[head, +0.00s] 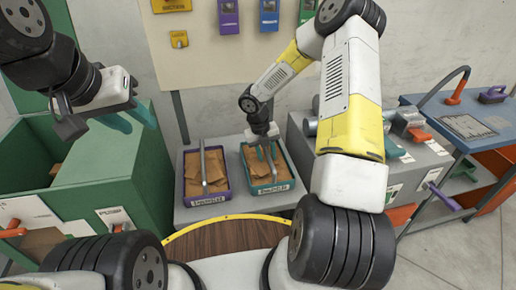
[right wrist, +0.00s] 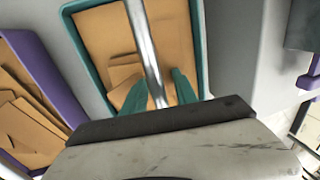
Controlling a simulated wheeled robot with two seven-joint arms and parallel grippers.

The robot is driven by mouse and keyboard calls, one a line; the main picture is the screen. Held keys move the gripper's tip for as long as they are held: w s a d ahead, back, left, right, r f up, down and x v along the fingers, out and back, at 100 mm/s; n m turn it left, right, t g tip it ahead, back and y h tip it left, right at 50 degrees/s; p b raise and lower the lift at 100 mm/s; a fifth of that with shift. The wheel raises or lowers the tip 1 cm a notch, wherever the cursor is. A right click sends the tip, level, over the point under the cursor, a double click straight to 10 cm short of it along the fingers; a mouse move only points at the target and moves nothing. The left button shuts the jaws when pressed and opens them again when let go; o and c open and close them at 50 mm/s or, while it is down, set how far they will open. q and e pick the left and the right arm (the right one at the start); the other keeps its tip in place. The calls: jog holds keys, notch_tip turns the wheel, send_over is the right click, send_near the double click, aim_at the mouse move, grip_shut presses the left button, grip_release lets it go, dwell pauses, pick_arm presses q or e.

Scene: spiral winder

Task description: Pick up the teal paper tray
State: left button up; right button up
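The teal paper tray (head: 270,188) holds brown paper and stands on a grey table; a metal handle bar spans it. In the right wrist view the tray's teal rim (right wrist: 87,67) and its handle (right wrist: 146,45) show from above. My right gripper (head: 265,150) is over the teal tray. Its two teal fingers (right wrist: 160,92) are apart, one on each side of the handle; whether they touch it I cannot tell. My left gripper (head: 103,122) is open and empty, above the green bin at the left, away from the tray.
A purple paper tray (head: 206,200) with a similar handle stands close to the left of the teal one. A green bin (head: 110,160) is at the left. A grey machine (head: 413,170) stands right of the trays, with a blue table (head: 480,112) beyond it.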

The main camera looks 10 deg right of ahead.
grip_shut()
jog(key=shift+r, duration=0.15)
jog(key=shift+r, duration=0.85)
notch_tip(320, 180, up, 2)
jog(key=s+a+r, duration=0.1)
jog(key=s+a, duration=0.3)
jog(key=s, duration=1.1)
jog(key=shift+s, duration=0.25)
jog(key=shift+c, duration=2)
grip_release()
grip_shut()
